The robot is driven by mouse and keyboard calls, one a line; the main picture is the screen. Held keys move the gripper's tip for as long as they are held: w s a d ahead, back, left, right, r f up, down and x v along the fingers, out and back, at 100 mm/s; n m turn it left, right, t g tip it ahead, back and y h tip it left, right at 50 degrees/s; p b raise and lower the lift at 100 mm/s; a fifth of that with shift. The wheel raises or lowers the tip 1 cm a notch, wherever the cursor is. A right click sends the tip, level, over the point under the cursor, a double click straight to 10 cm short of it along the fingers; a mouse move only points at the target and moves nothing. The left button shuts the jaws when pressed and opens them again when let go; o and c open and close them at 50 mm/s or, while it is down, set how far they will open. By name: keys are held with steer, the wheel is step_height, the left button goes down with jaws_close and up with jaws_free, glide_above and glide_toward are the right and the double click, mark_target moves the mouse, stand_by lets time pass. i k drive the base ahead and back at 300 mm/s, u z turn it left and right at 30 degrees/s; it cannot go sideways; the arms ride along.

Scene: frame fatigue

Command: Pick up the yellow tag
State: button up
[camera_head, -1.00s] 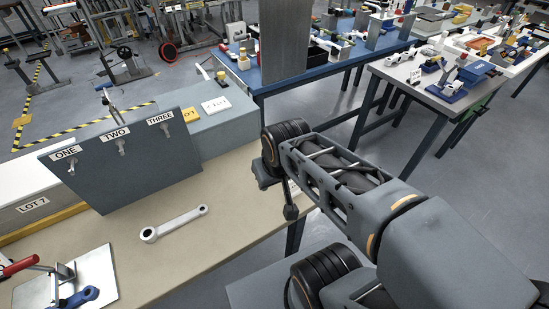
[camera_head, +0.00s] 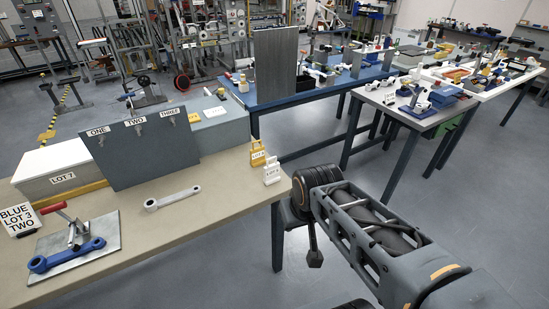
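A yellow tag (camera_head: 257,154) with a hole at its top stands upright at the right end of the tan bench (camera_head: 150,237). It bears small dark print that I cannot read surely. A similar white tag (camera_head: 272,172) stands just in front of it, to the right. My arm crosses the lower right, with its dark ringed joint to the right of the tags and apart from them in the picture. I cannot make out any gripper fingers.
A dark panel (camera_head: 140,150) marked ONE, TWO, THREE stands on the bench before a grey box (camera_head: 222,130) with yellow and white labels. A metal link (camera_head: 172,198), a white LOT 7 box (camera_head: 55,165) and a clamp plate with a blue link (camera_head: 68,256) lie leftward. Other tables stand behind.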

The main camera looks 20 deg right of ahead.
mark_target(257, 153)
steer(key=z, duration=0.7)
steer(key=i, duration=0.7)
steer(key=u, duration=2.3)
steer(key=i, duration=0.5)
steer(key=u, duration=0.05)
